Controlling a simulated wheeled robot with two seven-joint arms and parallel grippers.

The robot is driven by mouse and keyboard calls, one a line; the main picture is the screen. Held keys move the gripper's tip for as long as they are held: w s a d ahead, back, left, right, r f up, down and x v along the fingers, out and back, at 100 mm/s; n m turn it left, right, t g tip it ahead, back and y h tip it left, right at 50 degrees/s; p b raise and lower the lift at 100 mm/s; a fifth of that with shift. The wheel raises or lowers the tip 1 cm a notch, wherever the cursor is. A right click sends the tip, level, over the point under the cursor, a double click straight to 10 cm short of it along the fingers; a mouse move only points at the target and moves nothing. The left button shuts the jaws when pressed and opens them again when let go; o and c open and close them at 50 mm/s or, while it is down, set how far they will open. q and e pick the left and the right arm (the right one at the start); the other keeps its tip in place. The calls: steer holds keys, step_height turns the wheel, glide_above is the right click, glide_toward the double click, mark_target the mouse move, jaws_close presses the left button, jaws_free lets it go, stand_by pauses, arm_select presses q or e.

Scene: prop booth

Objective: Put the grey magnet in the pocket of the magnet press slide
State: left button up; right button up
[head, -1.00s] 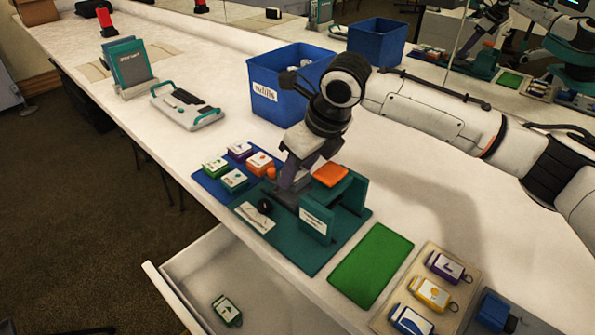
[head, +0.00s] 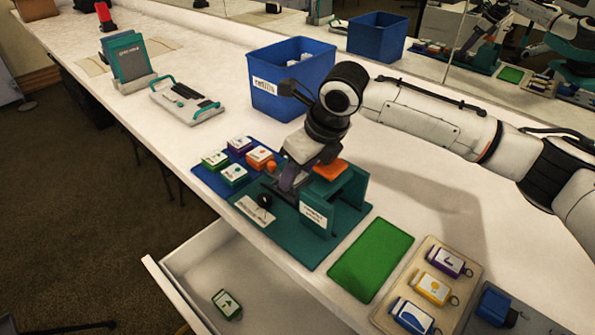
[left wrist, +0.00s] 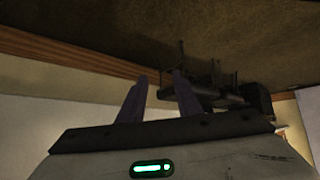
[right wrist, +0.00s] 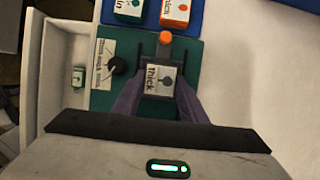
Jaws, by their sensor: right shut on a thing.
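The grey magnet (right wrist: 159,80), with a white label reading "thick", is between the fingers of my right gripper (right wrist: 160,82), which is shut on it. In the head view my right gripper (head: 289,184) is low over the magnet press (head: 318,210), and its fingers hide the magnet. The dark slide (right wrist: 163,52) with its orange knob (right wrist: 166,37) lies around or just under the magnet; I cannot tell whether the magnet is seated in the pocket. My left gripper (left wrist: 160,78) is open and empty, away from the bench top.
A blue mat (head: 205,178) with several magnets adjoins the press. A green mat (head: 372,258) and a beige tray (head: 437,307) with more magnets lie to the right. A blue bin (head: 291,100) stands behind. An open drawer (head: 205,277) juts out in front, holding a green magnet (head: 227,304).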

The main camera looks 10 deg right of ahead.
steer(key=shift+w+p, duration=0.1)
steer(key=shift+p, duration=0.5)
steer(key=o, duration=1.1)
steer(key=shift+o, duration=0.2)
steer(key=p+v, duration=0.1)
steer(key=v, duration=0.9)
steer(key=shift+r, duration=0.15)
